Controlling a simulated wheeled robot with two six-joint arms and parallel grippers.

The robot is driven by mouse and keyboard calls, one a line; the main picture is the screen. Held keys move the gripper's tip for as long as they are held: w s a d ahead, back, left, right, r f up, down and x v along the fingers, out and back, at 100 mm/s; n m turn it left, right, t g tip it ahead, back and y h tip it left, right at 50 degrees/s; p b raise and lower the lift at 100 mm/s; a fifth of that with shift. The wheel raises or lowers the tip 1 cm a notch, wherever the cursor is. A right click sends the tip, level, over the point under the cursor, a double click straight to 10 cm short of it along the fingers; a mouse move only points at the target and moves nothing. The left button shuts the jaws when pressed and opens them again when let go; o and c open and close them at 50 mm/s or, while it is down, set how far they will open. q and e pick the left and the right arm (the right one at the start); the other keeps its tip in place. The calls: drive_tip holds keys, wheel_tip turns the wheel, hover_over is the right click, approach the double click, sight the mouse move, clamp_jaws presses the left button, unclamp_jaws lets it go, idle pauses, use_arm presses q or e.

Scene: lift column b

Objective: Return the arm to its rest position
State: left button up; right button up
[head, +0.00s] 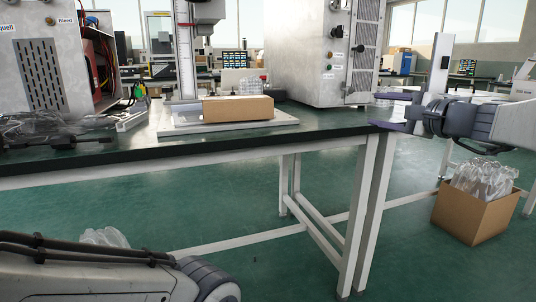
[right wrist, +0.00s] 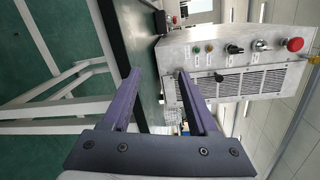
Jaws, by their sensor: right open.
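My right gripper (head: 384,111) comes in from the right in the head view, at about the height of the table top and off the table's right end. Its two purple fingers are apart, with nothing between them. In the right wrist view the open fingers (right wrist: 158,76) point toward the table's edge and a grey cabinet with knobs (right wrist: 235,65). My left arm shows only as a link and joint at the lower left of the head view. My left gripper is not in view.
The black-topped table (head: 320,122) spans the middle. On it are a brown box (head: 238,108) on a pale base plate (head: 285,122), an open machine (head: 40,70), and the grey cabinet (head: 312,50). A carton of clear bottles (head: 470,218) stands on the floor below my right arm.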

drive_tip(key=s+a+f+n+g+p, duration=0.3)
drive_tip(key=s+a+g, duration=0.15)
drive_tip(key=a, duration=0.25)
drive_tip(key=s+a+f+n+g+y+p, duration=0.1)
drive_tip(key=s+a+f+n+g+p, duration=0.3)
drive_tip(key=a, duration=0.4)
drive_tip(key=s+a+f+n+g+p, duration=0.1)
drive_tip(key=s+a+f+n+g, duration=0.15)
drive_tip(key=s+a, duration=0.4)
drive_tip(key=s+d+f+n+g+h+p, duration=0.1)
drive_tip(key=s+f+n+g+h+p, duration=0.1)
drive_tip(key=s+f+n+h+p, duration=0.65)
drive_tip(key=s+r+n+g+y+p, duration=0.1)
drive_tip(key=s+n+g+y, duration=0.15)
drive_tip(key=s+n, duration=0.7)
drive_tip(key=s+r+m+p, duration=0.1)
drive_tip(key=r+m+p, duration=0.1)
drive_tip(key=r+p, duration=1.6)
drive_tip(key=s+r+m+h+p, duration=0.1)
drive_tip(key=s+r+m+p, duration=0.1)
drive_tip(key=r+p, duration=1.7)
drive_tip(key=shift+r, duration=0.3)
drive_tip(key=shift+s+d, duration=0.1)
